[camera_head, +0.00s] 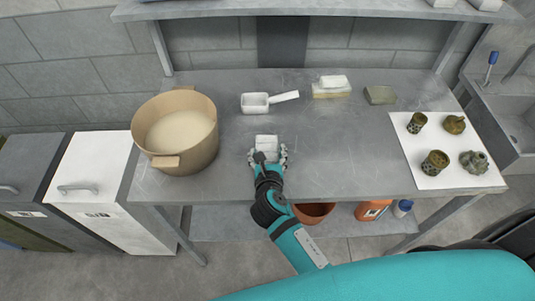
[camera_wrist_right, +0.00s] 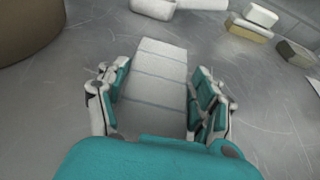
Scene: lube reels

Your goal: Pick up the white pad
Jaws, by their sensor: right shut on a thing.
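The white pad (camera_head: 266,142) is a small pale block with cross lines, on or just above the grey metal table in front of the white scoop. In the right wrist view the pad (camera_wrist_right: 157,75) reaches out from between the fingers. My right gripper (camera_head: 267,155) is shut on the pad, with one finger on each side; it also shows in the wrist view (camera_wrist_right: 158,100). The pad's near end is hidden by my gripper's body. I cannot tell whether the pad touches the table. My left gripper is not in view.
A tan pot (camera_head: 180,132) with pale contents stands left on the table (camera_head: 330,160). A white scoop (camera_head: 256,103), a yellowish sponge with a white block on top (camera_head: 332,87) and an olive block (camera_head: 380,95) lie behind. Several dirty metal parts sit on a white sheet (camera_head: 425,178) at right.

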